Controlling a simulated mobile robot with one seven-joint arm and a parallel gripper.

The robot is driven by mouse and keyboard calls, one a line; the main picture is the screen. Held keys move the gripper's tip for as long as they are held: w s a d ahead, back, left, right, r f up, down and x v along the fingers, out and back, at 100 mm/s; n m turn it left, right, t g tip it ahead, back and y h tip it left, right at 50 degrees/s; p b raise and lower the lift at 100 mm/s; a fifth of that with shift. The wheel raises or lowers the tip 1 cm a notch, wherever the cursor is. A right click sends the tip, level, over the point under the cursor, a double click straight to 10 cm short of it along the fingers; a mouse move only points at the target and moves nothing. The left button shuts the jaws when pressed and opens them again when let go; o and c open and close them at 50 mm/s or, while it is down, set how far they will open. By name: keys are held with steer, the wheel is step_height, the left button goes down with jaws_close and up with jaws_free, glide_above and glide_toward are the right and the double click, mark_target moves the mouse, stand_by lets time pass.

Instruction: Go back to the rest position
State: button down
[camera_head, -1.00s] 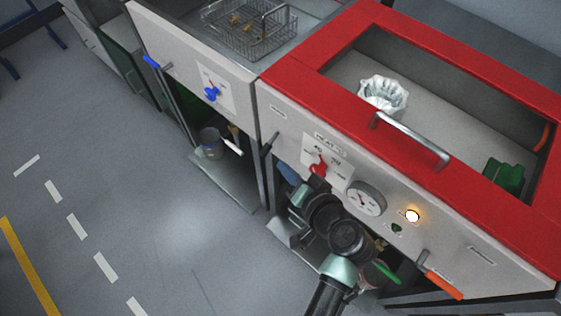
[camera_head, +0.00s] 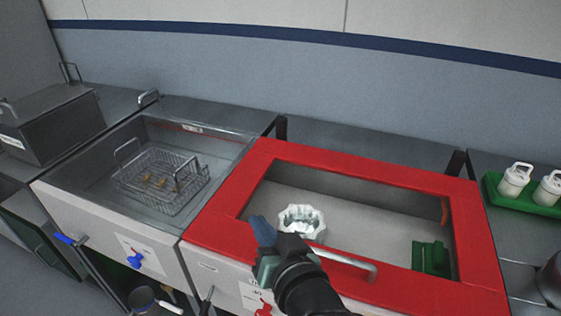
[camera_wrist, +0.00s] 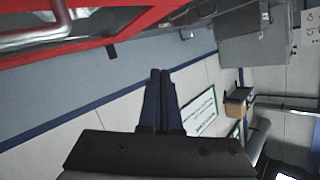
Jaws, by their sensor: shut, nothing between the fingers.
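My gripper (camera_wrist: 160,75) shows in the wrist view with its two dark blue fingers together and nothing between them. In the head view my gripper (camera_head: 262,230) is raised over the front left edge of the red-framed basin (camera_head: 340,155), with my arm coming up from the bottom. A white machined housing (camera_head: 301,221) sits in the basin just right of the gripper, apart from it as far as I can tell. My arm hides part of the front panel below the red frame.
The basin also holds a green block (camera_head: 431,257); a metal handle (camera_head: 345,262) crosses its front. To the left stands a steel tank with a wire basket (camera_head: 163,182) holding small brass-coloured parts. A green tray (camera_head: 525,212) with white canisters is at right.

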step_height(320, 180, up, 28)
steer(key=d+t+h+p, duration=0.2)
steer(key=t+h+p, duration=0.1)
steer(key=t, duration=0.5)
steer(key=s+r+t+h+p, duration=0.1)
steer(key=s+r+t, duration=0.2)
steer(key=r, duration=0.6)
steer(key=s+d+r+t+h+p, duration=0.1)
steer(key=s+r+t+h, duration=0.1)
steer(key=s+r, duration=0.6)
step_height(320, 180, up, 2)
steer(key=shift+d+r+m+t, duration=0.1)
steer(key=shift+d+m+t, duration=0.2)
steer(key=shift+t, duration=0.2)
